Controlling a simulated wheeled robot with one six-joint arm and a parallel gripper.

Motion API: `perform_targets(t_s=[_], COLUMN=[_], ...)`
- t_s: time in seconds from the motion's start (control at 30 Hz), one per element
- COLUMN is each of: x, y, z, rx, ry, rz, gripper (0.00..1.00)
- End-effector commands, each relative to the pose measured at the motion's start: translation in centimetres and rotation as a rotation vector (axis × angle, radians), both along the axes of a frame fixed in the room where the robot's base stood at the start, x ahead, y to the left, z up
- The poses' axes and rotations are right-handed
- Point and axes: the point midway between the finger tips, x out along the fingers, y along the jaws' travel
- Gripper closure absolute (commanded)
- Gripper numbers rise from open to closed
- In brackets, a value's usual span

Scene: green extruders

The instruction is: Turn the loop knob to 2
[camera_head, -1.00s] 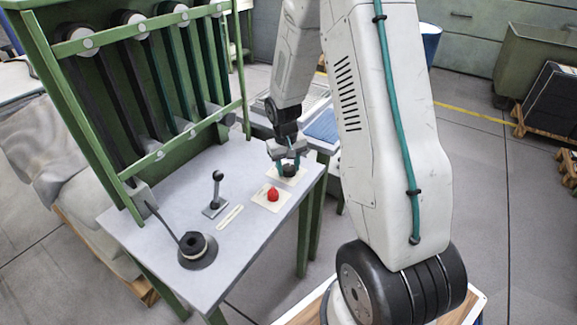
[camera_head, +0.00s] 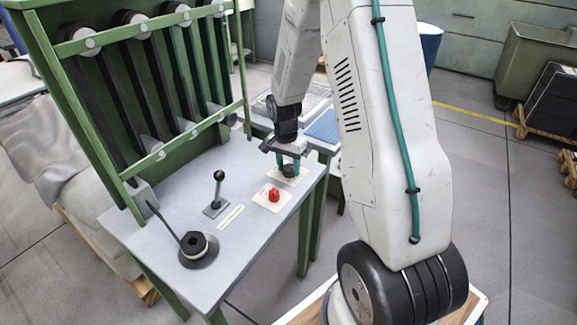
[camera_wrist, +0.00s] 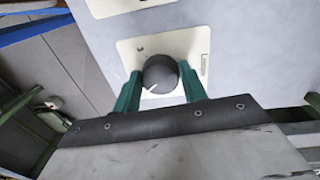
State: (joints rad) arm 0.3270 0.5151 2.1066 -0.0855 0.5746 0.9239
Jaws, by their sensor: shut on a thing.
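The loop knob is a dark round knob on a cream plate with a printed label, near the right end of the grey table. It shows between the fingers in the wrist view (camera_wrist: 160,73), with a pale pointer line towards its lower left edge. The label on the plate (camera_wrist: 128,52) is turned sideways, and a small mark near the knob is too small to read surely. My gripper (camera_head: 288,166) is over the plate from above, its green fingers shut on the knob from both sides. In the wrist view, my gripper (camera_wrist: 161,88) hides the plate's lower part.
A red knob (camera_head: 273,195) on its own plate is close to the gripper. A black-ball lever (camera_head: 218,190), a slotted strip (camera_head: 231,216) and a round base with a long handle (camera_head: 198,249) stand farther left. The green extruder frame (camera_head: 130,180) rises along the table's back.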

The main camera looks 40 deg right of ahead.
Motion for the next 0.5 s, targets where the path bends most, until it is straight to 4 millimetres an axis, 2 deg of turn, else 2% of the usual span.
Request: perform_targets(t_s=[0.2,0.5], x=[0.15,0.18], y=[-0.06,-0.06], z=[0.07,0.06], rx=[-0.001,-0.001], ry=[-0.002,-0.002], rz=[-0.148,-0.261], gripper=[0.8,0.8])
